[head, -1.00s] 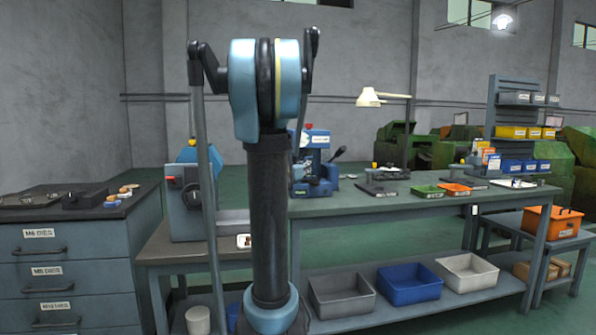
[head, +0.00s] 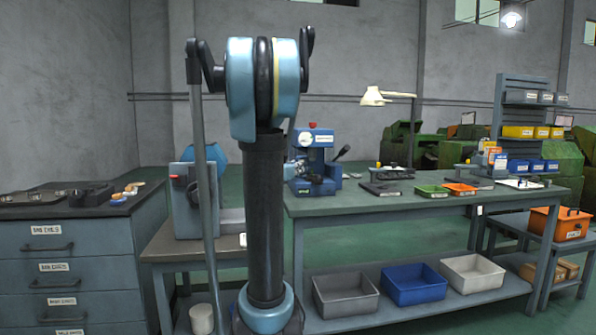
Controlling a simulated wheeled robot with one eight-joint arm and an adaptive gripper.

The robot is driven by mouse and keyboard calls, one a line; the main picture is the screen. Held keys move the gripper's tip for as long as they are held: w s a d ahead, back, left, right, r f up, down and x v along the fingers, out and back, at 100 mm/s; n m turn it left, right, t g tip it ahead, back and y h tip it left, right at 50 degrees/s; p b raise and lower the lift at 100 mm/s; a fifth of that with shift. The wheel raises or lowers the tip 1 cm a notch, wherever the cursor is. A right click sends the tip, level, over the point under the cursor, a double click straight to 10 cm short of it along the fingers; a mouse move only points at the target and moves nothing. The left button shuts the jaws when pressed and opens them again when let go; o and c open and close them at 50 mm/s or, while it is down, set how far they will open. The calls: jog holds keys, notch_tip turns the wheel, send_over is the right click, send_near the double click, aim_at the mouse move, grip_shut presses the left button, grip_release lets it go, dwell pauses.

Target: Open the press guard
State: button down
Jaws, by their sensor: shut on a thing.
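A blue bench press (head: 318,158) stands on the left end of the long workbench (head: 400,205). It has a red knob on top, a pale label and a black-tipped lever on its right. My upright arm covers part of its left side. I cannot clearly make out its guard or tell how far open it is. My gripper is not visible; my arm hides the space in front of the press's left side.
A grey machine box (head: 187,205) with a red button stands on a lower table at left. A drawer cabinet (head: 80,255) is far left. A lamp (head: 375,97), trays (head: 432,191) and a bin rack (head: 525,130) are along the bench's right part. Bins (head: 413,290) fill the lower shelf.

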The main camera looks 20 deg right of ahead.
jog(key=shift+s+f, duration=0.1)
jog(key=shift+s, duration=0.15)
jog(key=c, duration=2)
grip_release()
jog(key=v, duration=1.2)
jog(key=shift+w, duration=0.1)
